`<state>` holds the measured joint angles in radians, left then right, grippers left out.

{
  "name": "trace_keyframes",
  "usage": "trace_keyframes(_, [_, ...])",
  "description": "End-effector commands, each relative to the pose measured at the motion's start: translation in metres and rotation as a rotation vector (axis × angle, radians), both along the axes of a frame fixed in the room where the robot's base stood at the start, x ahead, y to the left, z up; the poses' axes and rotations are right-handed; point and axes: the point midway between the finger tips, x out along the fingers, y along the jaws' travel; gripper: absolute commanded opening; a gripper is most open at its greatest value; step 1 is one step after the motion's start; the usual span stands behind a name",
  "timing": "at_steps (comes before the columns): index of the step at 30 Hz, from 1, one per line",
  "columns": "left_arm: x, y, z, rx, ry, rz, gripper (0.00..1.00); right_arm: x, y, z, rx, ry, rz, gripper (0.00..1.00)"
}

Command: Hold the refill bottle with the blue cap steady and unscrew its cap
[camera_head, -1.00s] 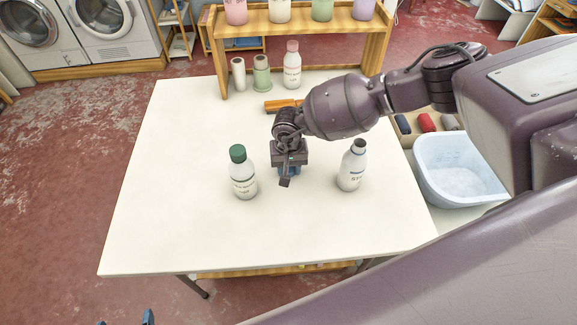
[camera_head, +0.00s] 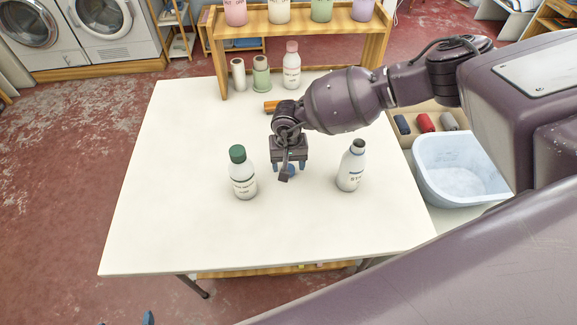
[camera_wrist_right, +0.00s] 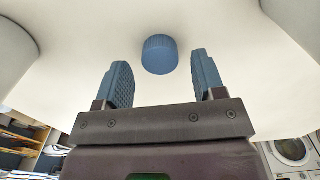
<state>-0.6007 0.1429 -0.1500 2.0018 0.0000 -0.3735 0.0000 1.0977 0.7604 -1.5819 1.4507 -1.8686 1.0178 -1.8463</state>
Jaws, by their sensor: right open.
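The refill bottle (camera_head: 351,167) stands upright on the white table (camera_head: 240,250), right of my right gripper. Its top is dark, with no blue cap on it and a blue band at the neck. A ribbed blue cap (camera_wrist_right: 160,55) is at the tabletop, between and just beyond my right fingertips; it also shows in the head view (camera_head: 291,171). My right gripper (camera_head: 289,168) is open, with a finger on either side of the cap and gaps between. Only blue tips of my left gripper (camera_head: 148,318) show at the bottom edge, well away from the bottle.
A white bottle with a green cap (camera_head: 243,175) stands left of my right gripper. A pink-capped bottle (camera_head: 291,66) and two small cylinders stand near a wooden shelf (camera_head: 383,50) at the back. A pale blue basin (camera_head: 460,190) is at the right. The table front is clear.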

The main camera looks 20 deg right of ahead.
Motion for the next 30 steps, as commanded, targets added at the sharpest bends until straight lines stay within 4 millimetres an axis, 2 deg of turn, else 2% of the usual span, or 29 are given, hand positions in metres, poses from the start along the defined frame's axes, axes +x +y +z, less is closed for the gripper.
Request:
trace_keyframes(1, [0.000,0.000,0.003,0.000,-0.002,0.000,0.94,0.001,0.000,0.013,0.001,-0.006,0.002,0.63])
trace_keyframes(6, [0.000,0.001,0.003,0.001,-0.001,0.001,0.94,0.001,0.000,0.047,0.001,-0.006,0.003,0.63])
trace_keyframes(15, [-0.001,0.001,0.006,0.001,-0.001,0.002,0.94,0.000,0.000,0.090,0.001,-0.002,0.001,0.63])
trace_keyframes(21, [0.000,0.001,0.008,0.001,-0.004,0.001,0.94,0.000,0.000,0.100,0.000,0.000,0.002,0.63])
trace_keyframes(30, [0.004,0.000,0.011,0.001,-0.012,-0.001,0.94,0.000,0.001,0.101,0.000,0.000,0.002,0.63])
